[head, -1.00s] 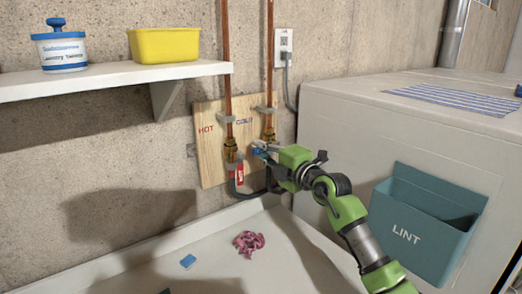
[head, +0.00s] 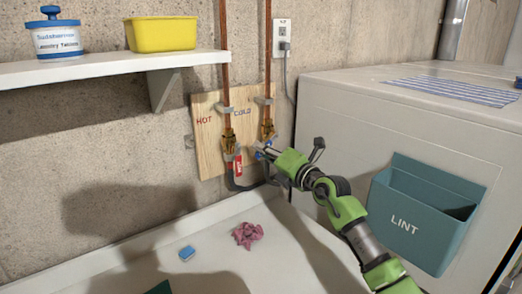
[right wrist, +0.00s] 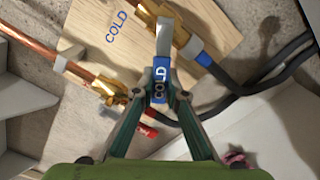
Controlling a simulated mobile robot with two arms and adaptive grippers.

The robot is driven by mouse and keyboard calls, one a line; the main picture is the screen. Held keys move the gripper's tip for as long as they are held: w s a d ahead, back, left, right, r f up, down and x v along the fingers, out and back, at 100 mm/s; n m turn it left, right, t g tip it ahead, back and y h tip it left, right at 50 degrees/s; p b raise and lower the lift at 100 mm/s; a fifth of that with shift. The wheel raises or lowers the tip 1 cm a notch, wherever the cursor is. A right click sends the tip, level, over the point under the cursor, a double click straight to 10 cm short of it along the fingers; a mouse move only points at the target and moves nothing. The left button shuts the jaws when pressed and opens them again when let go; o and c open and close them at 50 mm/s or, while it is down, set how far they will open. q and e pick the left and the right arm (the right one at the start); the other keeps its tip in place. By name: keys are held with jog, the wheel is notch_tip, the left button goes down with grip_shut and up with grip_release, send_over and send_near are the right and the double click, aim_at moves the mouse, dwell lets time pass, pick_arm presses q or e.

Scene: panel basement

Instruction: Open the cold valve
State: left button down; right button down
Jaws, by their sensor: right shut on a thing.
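The cold valve (head: 267,130) is a brass fitting on the right copper pipe, beside the COLD lettering on a wooden board. Its blue lever (right wrist: 162,93), marked COLD, shows in the right wrist view. My right gripper (right wrist: 160,82) is shut on that lever, with a finger on each side. In the head view the right gripper (head: 263,152) sits just below the valve and hides most of the lever. In the wrist view the lever stands at an angle across the pipe line. The left gripper is not in view.
The hot valve (head: 229,143) with its red lever (head: 238,165) is close on the left. Dark hoses run below both valves. A white washer-like box (head: 335,130) with a teal LINT bin (head: 412,235) stands right. A shelf (head: 100,73) is upper left.

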jog(key=shift+w+d+f+n, duration=0.1)
jog(key=shift+f+n, duration=0.1)
jog(key=shift+n, duration=0.1)
jog(key=c, duration=2)
grip_release()
jog(key=shift+d, duration=0.1)
jog(key=v, duration=1.2)
